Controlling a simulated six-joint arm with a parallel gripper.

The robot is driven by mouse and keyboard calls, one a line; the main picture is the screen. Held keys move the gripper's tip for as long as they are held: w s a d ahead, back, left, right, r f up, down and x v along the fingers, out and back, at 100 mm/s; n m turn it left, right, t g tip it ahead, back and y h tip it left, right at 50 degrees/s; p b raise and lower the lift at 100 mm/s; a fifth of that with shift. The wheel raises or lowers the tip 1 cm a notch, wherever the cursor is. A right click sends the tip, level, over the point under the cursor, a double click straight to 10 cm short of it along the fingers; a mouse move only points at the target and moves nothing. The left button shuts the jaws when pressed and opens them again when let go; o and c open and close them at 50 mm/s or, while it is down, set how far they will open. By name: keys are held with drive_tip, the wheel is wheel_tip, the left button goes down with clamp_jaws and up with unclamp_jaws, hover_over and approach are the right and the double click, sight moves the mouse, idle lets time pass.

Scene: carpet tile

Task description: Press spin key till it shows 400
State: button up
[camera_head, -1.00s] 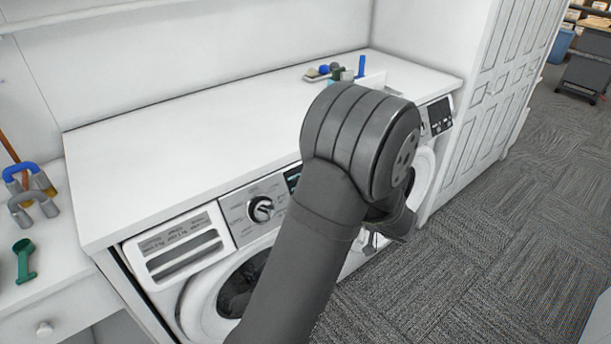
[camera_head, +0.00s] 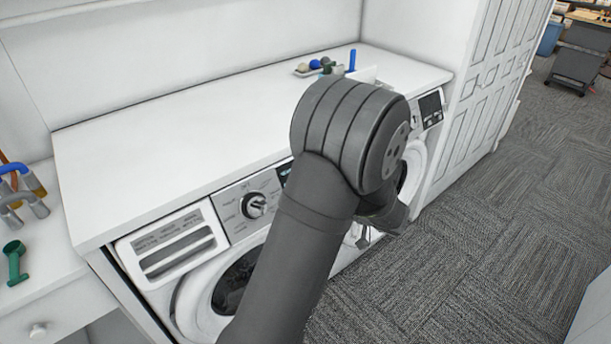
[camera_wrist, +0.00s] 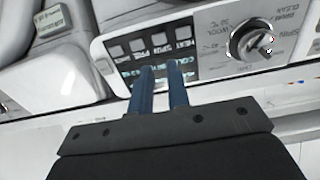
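In the wrist view a dark key panel (camera_wrist: 148,47) with several small grey keys sits beside a silver round dial (camera_wrist: 252,41). The key labels are blurred and appear upside down, so I cannot tell which is the spin key. My gripper (camera_wrist: 160,67) has two thin blue fingers with a narrow gap and nothing between them. The fingertips overlap the panel's lower edge; contact cannot be told. In the head view the left washer's dial (camera_head: 255,205) and part of its display (camera_head: 283,172) show. My arm hides the fingers and much of the fronts.
A white worktop (camera_head: 180,150) runs above the machines, with a tray of small items (camera_head: 318,70) at its back. A second dark control panel (camera_head: 431,108) shows right of my arm. A white cabinet (camera_head: 485,90) stands right. Carpet (camera_head: 480,220) in front is clear.

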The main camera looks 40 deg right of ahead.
clamp_jaws()
idle(0.6)
idle(0.6)
drive_tip(key=shift+s+a+f+m+t+h, duration=0.15)
drive_tip(key=shift+m+t+h, duration=0.65)
drive_tip(key=shift+h, duration=0.95)
drive_tip(key=shift+s+a+m+t+h, duration=0.15)
drive_tip(key=shift+m+t+h, duration=0.25)
drive_tip(key=shift+m+h, duration=1.05)
drive_tip(key=shift+s+a+f+m+t+h, duration=0.15)
drive_tip(key=shift+m+t+h, duration=0.55)
drive_tip(key=shift+h, duration=1.3)
drive_tip(key=w+f, duration=0.4)
drive_tip(key=w, duration=0.3)
drive_tip(key=shift+w, duration=0.4)
